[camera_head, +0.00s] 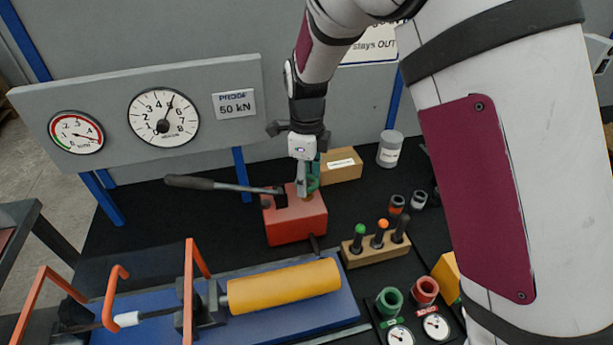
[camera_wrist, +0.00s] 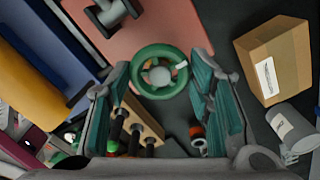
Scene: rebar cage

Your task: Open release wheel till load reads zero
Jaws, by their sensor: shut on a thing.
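The green release wheel (camera_head: 313,184) sits on top of the red pump block (camera_head: 297,224). In the wrist view the wheel (camera_wrist: 160,72) lies between my teal-padded fingers. My gripper (camera_head: 307,187) points down and is shut on the wheel, with one finger on either side of it. The large dial gauge (camera_head: 163,118) on the grey panel has its needle pointing up and slightly right, just past the 4. The small gauge (camera_head: 76,132) has its needle low at the right, near the red band.
The pump's lever (camera_head: 222,185) reaches left from the block. A cardboard box (camera_head: 341,166) and a grey can (camera_head: 390,149) stand behind. A yellow cylinder (camera_head: 284,287) lies on a blue plate in front. A wooden rack (camera_head: 376,249) of tools stands to the right.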

